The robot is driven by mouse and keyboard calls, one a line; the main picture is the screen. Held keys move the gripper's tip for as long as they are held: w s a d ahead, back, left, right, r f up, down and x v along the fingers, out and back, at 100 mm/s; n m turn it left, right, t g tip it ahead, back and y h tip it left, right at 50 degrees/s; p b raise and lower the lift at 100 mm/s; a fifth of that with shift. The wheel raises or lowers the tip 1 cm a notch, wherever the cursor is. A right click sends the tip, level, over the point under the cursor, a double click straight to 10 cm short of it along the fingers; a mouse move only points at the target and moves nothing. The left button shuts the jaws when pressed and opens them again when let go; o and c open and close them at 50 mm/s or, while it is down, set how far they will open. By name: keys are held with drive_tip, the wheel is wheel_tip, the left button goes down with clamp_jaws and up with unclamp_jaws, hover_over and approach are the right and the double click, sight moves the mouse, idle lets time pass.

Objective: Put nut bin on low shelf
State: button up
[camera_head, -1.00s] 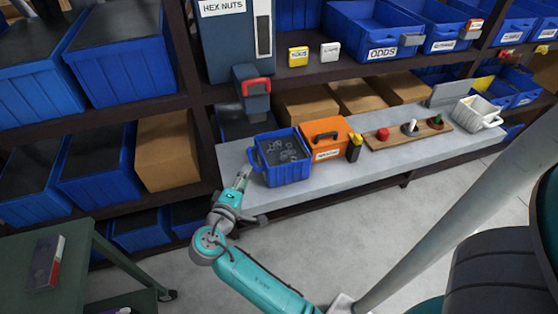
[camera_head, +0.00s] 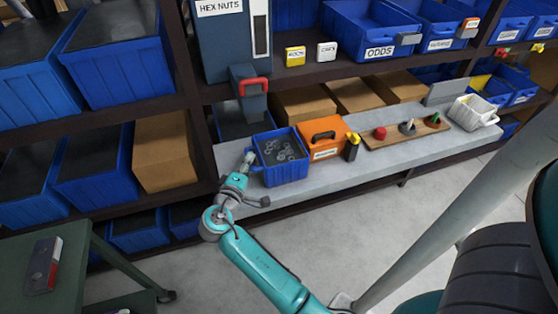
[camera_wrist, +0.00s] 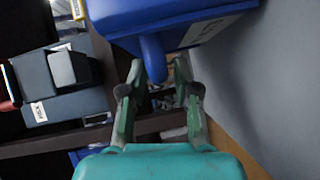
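The nut bin is a blue open bin (camera_head: 282,172) with several metal nuts inside, standing at the left end of the grey bench shelf (camera_head: 350,172). A loop handle sticks out from its left side. My gripper (camera_head: 249,158) is at that handle, left of the bin. In the wrist view the bin (camera_wrist: 125,14) is at the top and its blue handle (camera_wrist: 153,60) reaches down between the tips of my open gripper (camera_wrist: 154,82). A gap shows beside the handle, and I cannot tell whether either finger touches it.
An orange case (camera_head: 322,143) stands close to the bin's right, with a yellow-black item (camera_head: 351,147) beside it. A wooden board with knobs (camera_head: 405,134) and a white basket (camera_head: 473,112) are farther right. A hex nut dispenser (camera_head: 249,90) hangs above. A green cart (camera_head: 45,225) is at lower left.

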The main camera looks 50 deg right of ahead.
clamp_jaws()
drive_tip(key=shift+r, duration=0.1)
